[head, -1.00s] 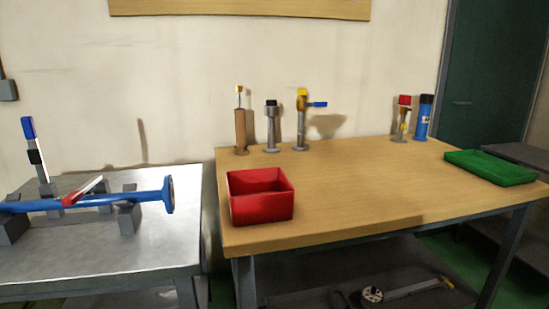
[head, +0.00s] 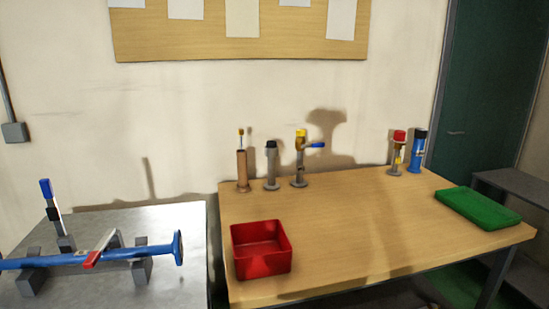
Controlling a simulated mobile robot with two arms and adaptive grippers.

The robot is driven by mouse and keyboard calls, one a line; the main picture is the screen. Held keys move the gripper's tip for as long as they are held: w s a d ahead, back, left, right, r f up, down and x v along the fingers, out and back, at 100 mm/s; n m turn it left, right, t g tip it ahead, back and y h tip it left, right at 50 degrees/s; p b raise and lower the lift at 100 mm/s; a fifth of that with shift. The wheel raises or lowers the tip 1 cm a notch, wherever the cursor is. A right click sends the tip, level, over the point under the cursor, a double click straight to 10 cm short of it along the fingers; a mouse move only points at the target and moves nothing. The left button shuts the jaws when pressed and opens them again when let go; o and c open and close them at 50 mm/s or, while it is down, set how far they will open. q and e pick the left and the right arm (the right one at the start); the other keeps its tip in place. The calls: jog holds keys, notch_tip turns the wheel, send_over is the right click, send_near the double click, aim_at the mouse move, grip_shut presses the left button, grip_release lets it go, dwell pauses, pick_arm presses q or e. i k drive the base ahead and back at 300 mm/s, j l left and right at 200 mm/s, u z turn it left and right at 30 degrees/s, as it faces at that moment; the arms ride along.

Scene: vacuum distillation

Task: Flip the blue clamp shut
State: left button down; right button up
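A clamp with a blue-tipped handle (head: 46,190) stands on the metal table at the left. Its handle points up, leaning slightly left. A second clamp with a red-tipped handle (head: 94,257) lies low across a blue pipe (head: 110,254). The blue pipe rests on grey blocks and has a flange at its right end. Neither of my grippers shows in the head view.
The grey metal table (head: 185,225) stands left of a wooden table (head: 350,225), with a narrow gap between. A red bin (head: 262,270), several upright fittings along the back and a green tray (head: 478,207) occupy the wooden table. Its middle is clear.

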aim_at(53, 211)
jog(key=u, duration=1.35)
jog(key=i+u, duration=0.1)
jog(key=i, duration=0.35)
jog(key=i+l+u, duration=0.15)
jog(key=i, duration=0.35)
